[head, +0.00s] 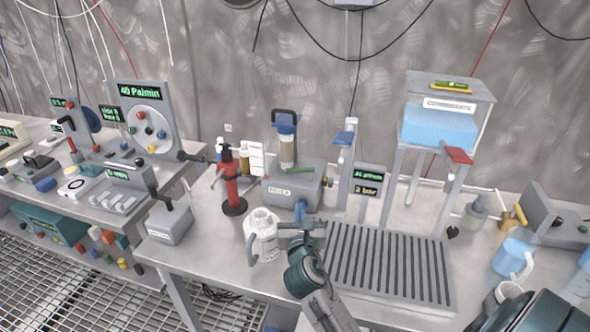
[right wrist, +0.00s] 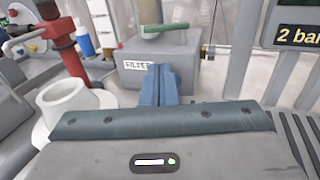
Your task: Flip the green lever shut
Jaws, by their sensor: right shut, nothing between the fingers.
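A green lever (right wrist: 165,29) lies across the top of the grey box labelled FILTER (right wrist: 160,62) in the right wrist view. My left gripper is not in view.
A white jug (head: 262,246) stands close left of my right gripper. A red stand (head: 231,183) is left of the box. A slotted drain tray (head: 385,263) lies to the right, with a display post (head: 367,192) behind it.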

